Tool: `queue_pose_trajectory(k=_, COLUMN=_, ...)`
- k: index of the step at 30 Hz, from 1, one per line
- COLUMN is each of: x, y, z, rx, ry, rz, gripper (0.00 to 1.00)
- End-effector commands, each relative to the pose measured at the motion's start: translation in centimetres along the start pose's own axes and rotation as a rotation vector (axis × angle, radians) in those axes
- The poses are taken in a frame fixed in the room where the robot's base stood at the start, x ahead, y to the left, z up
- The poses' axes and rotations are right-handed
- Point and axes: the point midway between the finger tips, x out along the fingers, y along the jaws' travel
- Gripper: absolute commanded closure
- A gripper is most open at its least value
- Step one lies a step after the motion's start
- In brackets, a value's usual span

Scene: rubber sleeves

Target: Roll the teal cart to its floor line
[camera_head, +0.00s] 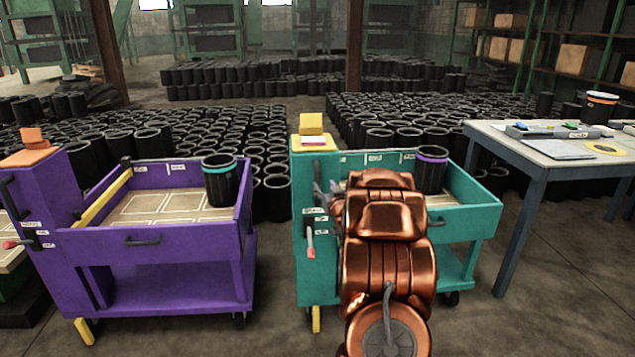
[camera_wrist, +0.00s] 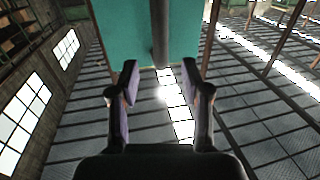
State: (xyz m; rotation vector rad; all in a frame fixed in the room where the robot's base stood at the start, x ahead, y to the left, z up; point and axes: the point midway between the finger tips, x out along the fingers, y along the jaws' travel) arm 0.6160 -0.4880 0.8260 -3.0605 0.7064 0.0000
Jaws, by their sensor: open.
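The teal cart (camera_head: 468,222) stands right of centre in the head view, with my copper arm in front of it. A black sleeve with a purple band (camera_head: 431,170) stands in its tray. A small red-tipped lever (camera_head: 310,243) and a yellow foot (camera_head: 316,319) show on its left end. In the wrist view, my gripper (camera_wrist: 160,84) is open and empty, its fingers apart. A teal panel (camera_wrist: 122,30) and a dark bar (camera_wrist: 160,32) show beyond the fingertips; the bar lines up with the gap. I cannot make out a floor line.
A purple cart (camera_head: 150,288) holding a teal-banded sleeve (camera_head: 220,180) stands to the left. A grey table (camera_head: 540,170) with an orange-banded sleeve (camera_head: 599,107) is at right. Many black sleeves fill the floor behind. Bare floor (camera_head: 275,265) shows between the carts.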

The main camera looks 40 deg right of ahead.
Motion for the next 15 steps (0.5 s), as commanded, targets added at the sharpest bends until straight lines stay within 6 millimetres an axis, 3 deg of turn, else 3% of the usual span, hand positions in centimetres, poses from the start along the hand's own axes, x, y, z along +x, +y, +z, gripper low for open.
queue_pose_trajectory(k=15, x=4.3, y=-0.1, z=-0.1, rx=-0.002, ry=0.001, rz=-0.001, gripper=0.53)
